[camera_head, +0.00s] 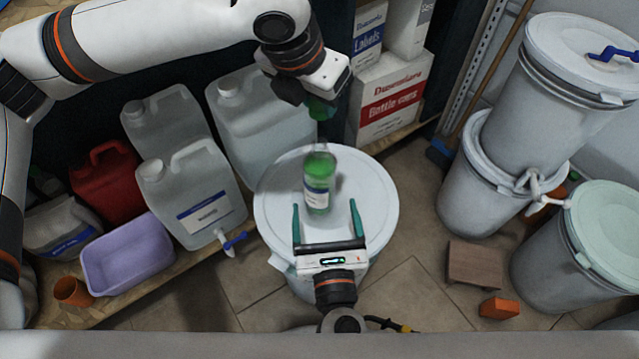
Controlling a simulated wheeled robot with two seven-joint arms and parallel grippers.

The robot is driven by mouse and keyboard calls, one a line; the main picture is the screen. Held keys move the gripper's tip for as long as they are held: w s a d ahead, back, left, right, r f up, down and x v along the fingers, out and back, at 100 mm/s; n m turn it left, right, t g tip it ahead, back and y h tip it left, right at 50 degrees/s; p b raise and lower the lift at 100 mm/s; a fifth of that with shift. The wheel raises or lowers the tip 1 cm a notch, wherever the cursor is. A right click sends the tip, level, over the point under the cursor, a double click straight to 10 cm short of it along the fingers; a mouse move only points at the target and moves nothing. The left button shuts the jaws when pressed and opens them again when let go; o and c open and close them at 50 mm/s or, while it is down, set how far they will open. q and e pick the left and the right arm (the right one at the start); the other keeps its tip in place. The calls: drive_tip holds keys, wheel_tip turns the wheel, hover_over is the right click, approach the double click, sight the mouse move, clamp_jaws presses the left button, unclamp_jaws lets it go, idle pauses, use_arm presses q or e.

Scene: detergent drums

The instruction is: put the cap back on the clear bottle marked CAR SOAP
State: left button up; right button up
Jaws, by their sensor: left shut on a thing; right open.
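The clear bottle (318,182) holds green liquid and has a white and blue label, too small to read. It stands on the white lid of a drum (275,205). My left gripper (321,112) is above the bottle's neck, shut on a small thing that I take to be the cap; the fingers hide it. I cannot tell if it touches the neck. My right gripper (326,207) is open in front of the bottle. Its two green fingers point towards the bottle, one on each side of its lower end, with gaps between.
Large jugs (190,190), a red canister (105,182) and a purple tub (128,255) stand on a low shelf at left. Boxes (390,95) are behind the drum. More drums (545,120) stand at right. A brown block (474,265) is on the floor.

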sight(319, 163)
drive_tip(key=w, duration=0.8)
drive_tip(key=w+a, duration=0.1)
drive_tip(key=w, duration=0.3)
drive_tip(key=shift+a, duration=0.1)
drive_tip(key=c, duration=1.5)
use_arm(q)
drive_tip(key=shift+f, duration=2.5)
